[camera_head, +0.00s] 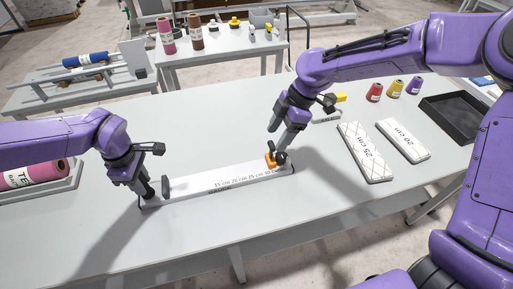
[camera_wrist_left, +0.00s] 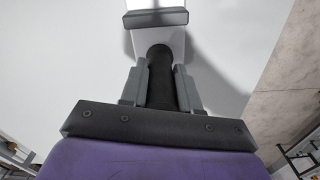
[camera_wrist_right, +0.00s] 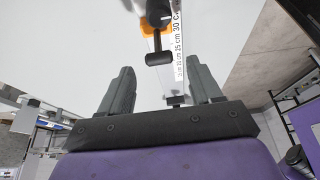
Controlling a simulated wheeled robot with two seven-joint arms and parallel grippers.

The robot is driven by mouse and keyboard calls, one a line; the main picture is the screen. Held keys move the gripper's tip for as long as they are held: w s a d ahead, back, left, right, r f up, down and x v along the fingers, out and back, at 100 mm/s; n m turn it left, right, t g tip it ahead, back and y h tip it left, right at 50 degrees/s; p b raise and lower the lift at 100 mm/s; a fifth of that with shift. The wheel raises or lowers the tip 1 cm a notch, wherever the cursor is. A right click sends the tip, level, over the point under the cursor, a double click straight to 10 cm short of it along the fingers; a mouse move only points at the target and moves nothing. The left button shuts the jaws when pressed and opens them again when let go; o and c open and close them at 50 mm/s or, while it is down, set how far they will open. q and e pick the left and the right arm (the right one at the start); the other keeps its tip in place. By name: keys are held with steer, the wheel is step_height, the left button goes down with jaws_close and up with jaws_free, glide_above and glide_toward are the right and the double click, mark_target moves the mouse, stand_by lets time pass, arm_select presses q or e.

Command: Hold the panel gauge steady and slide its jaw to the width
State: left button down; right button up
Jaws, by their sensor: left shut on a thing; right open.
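The panel gauge (camera_head: 205,187) is a long white beam with a printed cm scale, lying on the grey table. My left gripper (camera_head: 150,188) is shut on the black upright handle (camera_wrist_left: 160,70) at its left end. A dark fixed plate (camera_head: 165,186) stands just right of that handle. The orange sliding jaw (camera_head: 270,160) with a black knob (camera_head: 281,157) sits near the right end, by the 30 cm mark. My right gripper (camera_head: 277,147) is open above the jaw. In the right wrist view the knob (camera_wrist_right: 158,58) lies ahead of the spread, empty fingers.
White quilted panels marked 25 cm (camera_head: 364,155) and 20 cm (camera_head: 402,140) lie to the right, beside a black tray (camera_head: 457,117). Small thread cones (camera_head: 374,92) stand behind them. A pink roll (camera_head: 33,174) lies at the left. The table's front is clear.

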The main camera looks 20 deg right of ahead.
arm_select(q)
steer(key=shift+s+f, duration=0.2)
steer(key=shift+f, duration=0.1)
arm_select(e)
steer(key=x, duration=0.6)
steer(key=shift+a+f, duration=0.1)
steer(key=shift+f, duration=0.15)
jaws_close()
steer(key=a, duration=0.9)
steer(key=shift+a, duration=0.25)
jaws_free()
steer(key=shift+d+r, duration=0.1)
step_height(320, 180, up, 11)
glide_above(272, 144)
steer(key=a, duration=0.5)
arm_select(q)
steer(key=shift+r, duration=0.1)
arm_select(e)
steer(key=shift+s+a, duration=0.1)
steer(key=shift+a, duration=0.1)
